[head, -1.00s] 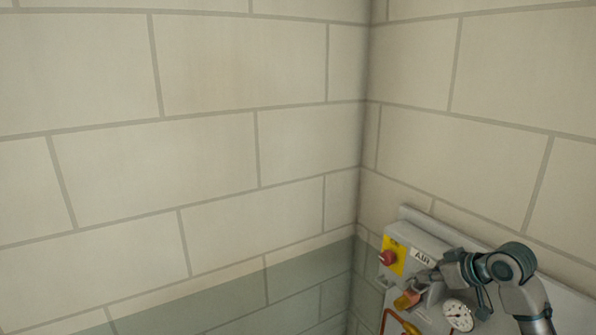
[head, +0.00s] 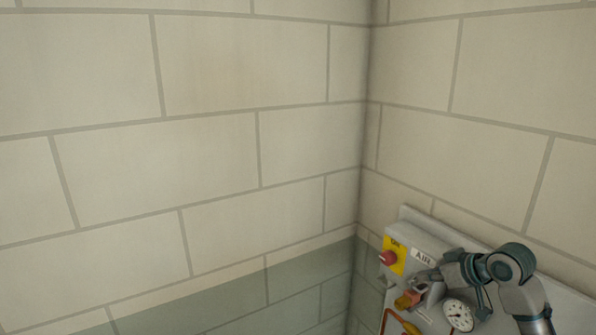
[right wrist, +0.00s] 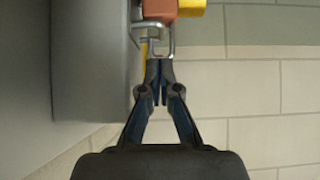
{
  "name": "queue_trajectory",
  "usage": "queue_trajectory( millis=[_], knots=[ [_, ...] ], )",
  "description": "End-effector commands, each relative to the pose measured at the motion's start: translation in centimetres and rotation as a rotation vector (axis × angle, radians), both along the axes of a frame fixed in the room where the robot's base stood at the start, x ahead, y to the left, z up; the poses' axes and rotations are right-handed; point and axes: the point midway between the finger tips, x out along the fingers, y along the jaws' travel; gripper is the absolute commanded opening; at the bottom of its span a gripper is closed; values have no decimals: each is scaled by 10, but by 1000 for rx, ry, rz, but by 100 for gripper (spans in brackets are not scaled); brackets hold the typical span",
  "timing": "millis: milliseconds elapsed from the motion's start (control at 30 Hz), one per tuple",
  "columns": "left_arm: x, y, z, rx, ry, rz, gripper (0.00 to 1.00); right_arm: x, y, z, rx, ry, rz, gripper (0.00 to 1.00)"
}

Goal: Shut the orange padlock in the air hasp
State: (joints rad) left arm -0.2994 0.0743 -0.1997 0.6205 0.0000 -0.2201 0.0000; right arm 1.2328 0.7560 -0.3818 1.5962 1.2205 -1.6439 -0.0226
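The orange padlock (head: 409,298) hangs at the front of the grey air panel (head: 430,246), below the AIR label. In the right wrist view its orange-brown body (right wrist: 160,9) is at the top edge, partly cut off, with a yellow part beside it. A bright metal loop (right wrist: 174,42) shows below the body, by the hasp; I cannot tell exactly how they pass through each other. My right gripper (right wrist: 159,63) has its fingers together, tips at the loop's lower bar. It also shows in the head view (head: 420,281). My left gripper is out of view.
A red button (head: 388,258) on a yellow plate sits left of the label. A gauge (head: 459,315) is below my right arm, and an orange-red pipe (head: 383,319) is lower left. Block walls meet in a corner left of the panel; the space there is clear.

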Motion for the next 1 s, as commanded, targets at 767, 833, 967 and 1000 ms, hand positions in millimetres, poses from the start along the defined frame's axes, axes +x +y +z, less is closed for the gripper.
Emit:
queue_trajectory(
  millis=[767,833,967,1000],
  knots=[
    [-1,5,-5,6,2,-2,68,0,-4,-11,2,1,0,0],
    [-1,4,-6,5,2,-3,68,0,-3,-13,2,1,-1,0],
    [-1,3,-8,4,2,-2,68,0,-1,-17,1,1,0,0],
    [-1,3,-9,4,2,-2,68,0,-1,-18,1,1,0,0]
  ],
)
